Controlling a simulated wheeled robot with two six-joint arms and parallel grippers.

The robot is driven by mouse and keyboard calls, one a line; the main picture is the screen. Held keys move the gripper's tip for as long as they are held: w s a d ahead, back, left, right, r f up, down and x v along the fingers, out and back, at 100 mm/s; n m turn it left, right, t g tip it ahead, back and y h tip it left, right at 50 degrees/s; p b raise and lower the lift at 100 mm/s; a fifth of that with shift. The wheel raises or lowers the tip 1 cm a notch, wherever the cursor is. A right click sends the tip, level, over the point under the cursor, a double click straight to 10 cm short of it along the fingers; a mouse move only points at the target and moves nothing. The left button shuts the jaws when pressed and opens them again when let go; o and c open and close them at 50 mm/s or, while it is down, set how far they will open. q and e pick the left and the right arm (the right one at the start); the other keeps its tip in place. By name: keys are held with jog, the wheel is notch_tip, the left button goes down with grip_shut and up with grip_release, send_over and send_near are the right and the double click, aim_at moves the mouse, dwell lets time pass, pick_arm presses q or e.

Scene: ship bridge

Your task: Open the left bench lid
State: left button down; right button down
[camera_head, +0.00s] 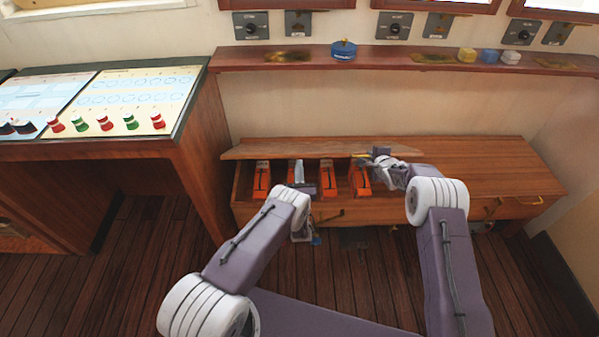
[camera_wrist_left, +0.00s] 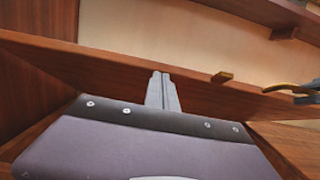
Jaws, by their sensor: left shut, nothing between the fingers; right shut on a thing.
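The left bench lid (camera_head: 285,147) is raised and tilted; under it the open compartment shows several orange items (camera_head: 328,178). In the left wrist view the lid (camera_wrist_left: 110,65) crosses as a wooden board. My left gripper (camera_head: 299,166) is at the bench opening, below the lid edge. In the left wrist view its fingers (camera_wrist_left: 161,82) are together and empty, overlapping the lid board; I cannot tell whether they touch it. My right gripper (camera_head: 374,155) is at the lid's right end, shut on what looks like the brass lid handle (camera_wrist_left: 291,87).
A control console (camera_head: 105,105) stands close on the left. A shelf (camera_head: 400,58) with small items runs above the bench.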

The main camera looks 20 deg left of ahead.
jog(key=shift+r, duration=0.1)
pick_arm(q)
jog(key=shift+w+a+r, duration=0.1)
jog(key=shift+w+r, duration=0.2)
jog(key=shift+r, duration=0.2)
jog(key=shift+w+a+r, duration=0.1)
jog(key=shift+w+r, duration=0.2)
jog(key=shift+r, duration=0.35)
pick_arm(e)
jog(key=shift+s+f, duration=0.15)
jog(key=shift+f, duration=0.15)
jog(key=c, duration=1.5)
grip_release()
jog(key=shift+f, duration=0.1)
pick_arm(q)
jog(key=shift+r, duration=0.1)
